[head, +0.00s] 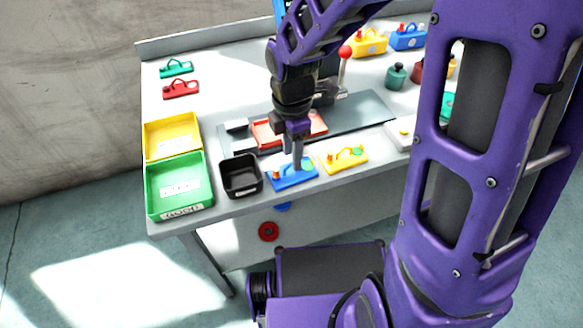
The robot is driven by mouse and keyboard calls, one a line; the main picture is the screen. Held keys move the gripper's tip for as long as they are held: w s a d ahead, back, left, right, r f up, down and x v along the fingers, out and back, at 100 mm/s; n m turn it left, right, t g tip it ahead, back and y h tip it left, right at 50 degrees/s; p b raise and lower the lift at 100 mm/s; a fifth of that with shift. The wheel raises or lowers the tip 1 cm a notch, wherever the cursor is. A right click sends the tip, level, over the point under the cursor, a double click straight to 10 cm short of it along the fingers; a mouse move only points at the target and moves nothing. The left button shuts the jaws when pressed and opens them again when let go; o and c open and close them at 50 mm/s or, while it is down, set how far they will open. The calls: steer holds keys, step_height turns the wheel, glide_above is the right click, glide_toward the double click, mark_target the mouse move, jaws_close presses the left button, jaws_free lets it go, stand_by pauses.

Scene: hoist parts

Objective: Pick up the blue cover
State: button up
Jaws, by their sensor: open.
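A flat blue part (290,178) with a small orange peg and a green round spot lies near the front edge of the table. Another blue part (408,38) stands at the back right, with orange and white bits on it. I cannot tell for sure which of them is the blue cover. My gripper (298,163) is open and points down over the front blue part, its fingers hiding some of it. I cannot tell whether the fingers touch it.
A yellow part (343,158) lies just right of the front blue one. A black bin (241,190) stands close on the left, beside green (180,210) and yellow (171,148) trays. A red tray (268,134) lies behind.

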mark_target(288, 178)
steer(key=f, duration=0.2)
steer(key=f+b, duration=0.1)
steer(key=f, duration=0.1)
steer(key=shift+w+f, duration=0.2)
steer(key=shift+f, duration=0.05)
jaws_close()
stand_by(1.1)
